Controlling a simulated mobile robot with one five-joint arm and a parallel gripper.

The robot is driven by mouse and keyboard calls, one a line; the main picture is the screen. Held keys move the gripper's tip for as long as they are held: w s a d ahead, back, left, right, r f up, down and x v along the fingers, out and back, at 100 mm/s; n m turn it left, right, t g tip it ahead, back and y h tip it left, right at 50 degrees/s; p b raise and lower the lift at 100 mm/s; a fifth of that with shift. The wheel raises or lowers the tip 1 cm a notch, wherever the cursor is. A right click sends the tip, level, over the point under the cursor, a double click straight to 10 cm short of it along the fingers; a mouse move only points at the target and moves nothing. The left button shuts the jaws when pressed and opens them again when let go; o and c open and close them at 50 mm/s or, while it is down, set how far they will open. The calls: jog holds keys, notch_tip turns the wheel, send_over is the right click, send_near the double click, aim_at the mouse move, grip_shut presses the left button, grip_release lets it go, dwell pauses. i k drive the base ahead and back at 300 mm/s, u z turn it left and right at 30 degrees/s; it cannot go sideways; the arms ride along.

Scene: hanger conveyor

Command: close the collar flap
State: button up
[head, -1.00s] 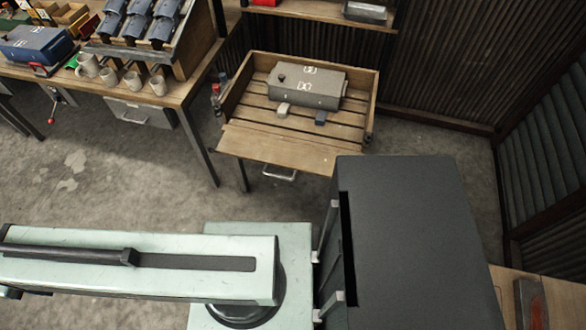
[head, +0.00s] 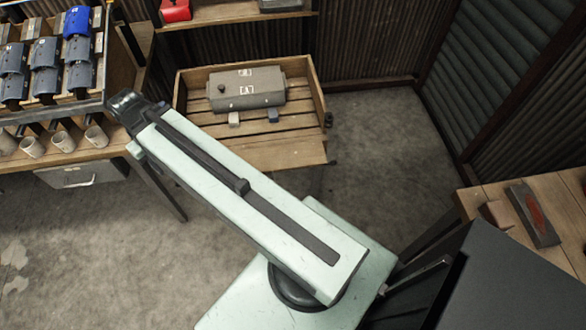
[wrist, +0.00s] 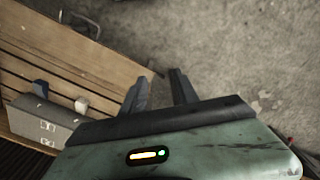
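The wooden collar (head: 317,92) is a low box with a slatted floor. Its front flap (head: 285,156) is folded down and outward, so the front side is open. My arm covers the flap's left part. In the wrist view the flap (wrist: 85,50) shows as pale planks at the left. My gripper (wrist: 158,90) points at bare floor beside the flap, fingers apart with nothing between them. In the head view it is at the arm's far end, left of the collar; its fingertips cannot be made out there.
Left is a bench with mugs (head: 62,142) and a drawer (head: 82,173). Concrete floor (head: 375,140) is free to the right.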

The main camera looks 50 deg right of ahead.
aim_at(267, 159)
jog(key=z, duration=1.8)
jog(key=k, duration=1.9)
jog(key=u, duration=2.35)
jog(key=i, duration=1)
